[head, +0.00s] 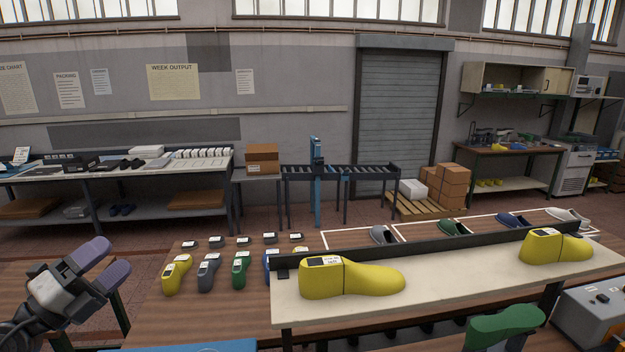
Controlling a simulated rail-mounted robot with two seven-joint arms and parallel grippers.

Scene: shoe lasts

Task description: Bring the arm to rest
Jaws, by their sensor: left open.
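My left gripper (99,264) is at the lower left, with its two purple fingertips apart and nothing between them. It is left of the wooden table (190,318) and apart from the shoe lasts. A yellow last (172,276), a grey last (208,272) and a green last (240,270) lie in a row on that table. A blue last beside them is partly hidden by the pale raised shelf (450,285). A large yellow last (352,279) and another yellow last (556,246) sit on the shelf. My right gripper is not in view.
Small dark labelled blocks (215,241) stand behind the row. A green last (505,325) is low at the front right, near a grey box (597,315). The wood left of the row is clear.

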